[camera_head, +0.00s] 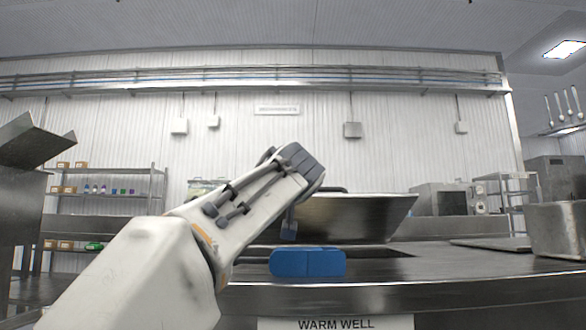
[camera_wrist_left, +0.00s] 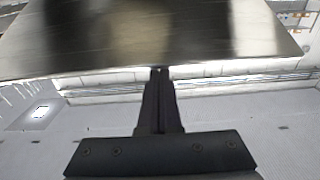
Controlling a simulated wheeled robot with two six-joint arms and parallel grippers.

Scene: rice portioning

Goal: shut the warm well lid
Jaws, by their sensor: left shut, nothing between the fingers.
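The warm well lid (camera_head: 355,217) is a broad metal panel, tilted up above the dark well opening (camera_head: 385,251) in the counter. A dark bar, perhaps its handle, shows at its top edge, partly behind my arm. My left gripper (camera_head: 289,232) is shut and empty in front of the lid's left part. In the left wrist view, the shut fingers (camera_wrist_left: 160,75) point toward the lid's flat metal face (camera_wrist_left: 150,38), overlapping its edge. I cannot tell whether they touch it. The lid's left part is hidden by my arm. My right gripper is not in view.
A blue block (camera_head: 307,262) sits at the counter's front edge, above the WARM WELL label (camera_head: 336,324). A metal pan (camera_head: 558,230) stands on the right of the counter, with a flat dark plate (camera_head: 490,244) beside it. Shelves (camera_head: 105,188) stand at the back left.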

